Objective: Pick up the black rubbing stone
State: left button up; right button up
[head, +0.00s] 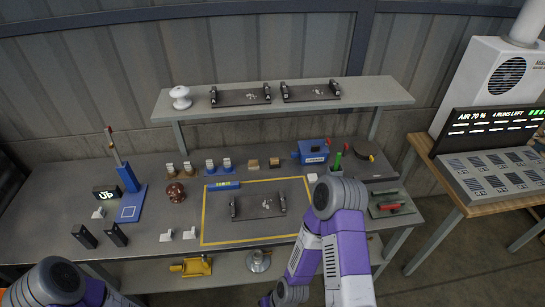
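I cannot pick out the black rubbing stone with certainty. A small rack (390,203) at the right end of the bench holds small red, green and dark pieces, too small to tell apart. Two black blocks (84,236) (117,234) stand at the bench's front left. My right arm reaches up over the bench's right front, with its rounded grey joint near the yellow-outlined area, and no gripper fingers show. My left arm is at the bottom left corner, and its gripper is not visible either.
A yellow-outlined area (222,238) holds a dark fixture (258,206). A shelf (385,93) carries a white insulator (180,97) and two dark fixtures. A control panel (495,178) is at right.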

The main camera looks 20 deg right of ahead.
aim_at(274, 162)
jog(key=u, duration=3.25)
jog(key=k, duration=1.65)
jog(key=z, duration=1.15)
